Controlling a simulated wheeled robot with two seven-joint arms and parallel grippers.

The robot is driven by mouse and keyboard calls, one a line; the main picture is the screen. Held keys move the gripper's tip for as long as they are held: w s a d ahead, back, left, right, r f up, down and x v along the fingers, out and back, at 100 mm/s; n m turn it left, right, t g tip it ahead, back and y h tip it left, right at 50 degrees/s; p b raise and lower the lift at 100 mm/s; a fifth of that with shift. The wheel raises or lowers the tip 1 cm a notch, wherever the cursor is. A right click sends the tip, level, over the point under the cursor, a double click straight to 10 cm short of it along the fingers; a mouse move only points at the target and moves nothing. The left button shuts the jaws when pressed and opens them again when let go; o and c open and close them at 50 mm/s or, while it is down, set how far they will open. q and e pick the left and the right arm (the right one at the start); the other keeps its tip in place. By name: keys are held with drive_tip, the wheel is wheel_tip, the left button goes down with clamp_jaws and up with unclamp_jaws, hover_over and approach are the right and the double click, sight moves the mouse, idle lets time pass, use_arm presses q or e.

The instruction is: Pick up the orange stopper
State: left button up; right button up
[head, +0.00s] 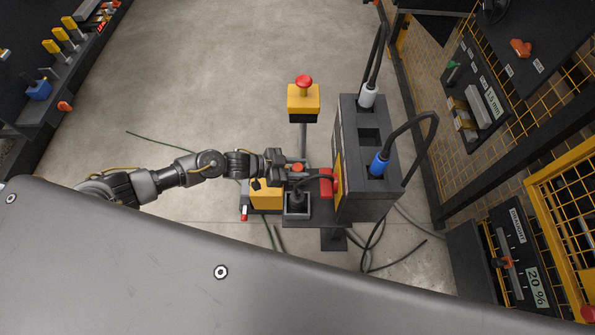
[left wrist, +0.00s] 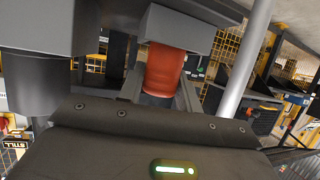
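The orange stopper (left wrist: 163,68) is a short orange-red cylinder in the left wrist view. Its upper end meets a grey block (left wrist: 178,27). My left gripper (left wrist: 163,92) has a dark finger close against each side of it, and no clear gap shows. In the head view the stopper shows as a small orange spot (head: 297,167) between the fingers of my left gripper (head: 300,172), beside the tall grey box. Its lower part is hidden there. My right gripper is not in view.
The tall grey box (head: 365,205) with cabled plugs stands just right of the gripper, a red block (head: 327,184) on its side. A black connector (head: 297,203) is in front. A red-topped yellow button box (head: 303,101) stands behind. Floor beyond is clear.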

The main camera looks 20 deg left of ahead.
sight(298, 166)
use_arm(q)
drive_tip(key=c, duration=0.5)
drive_tip(key=shift+r, duration=0.5)
wheel_tip(298, 166, up, 3)
drive_tip(key=shift+f+p, duration=0.2)
drive_tip(key=shift+p, duration=0.1)
drive_tip(key=s+d+r, duration=0.1)
drive_tip(key=s+r, duration=0.2)
drive_tip(key=s, duration=0.1)
drive_tip(key=s+d+r, duration=0.1)
drive_tip(key=s+r, duration=0.2)
drive_tip(key=s, duration=0.2)
drive_tip(key=s+d+r, duration=0.1)
drive_tip(key=s+r, duration=0.2)
drive_tip(key=s, duration=0.1)
drive_tip(key=shift+s+d+r+p, duration=0.25)
drive_tip(key=shift+s+p, duration=0.05)
drive_tip(key=shift+p, duration=0.1)
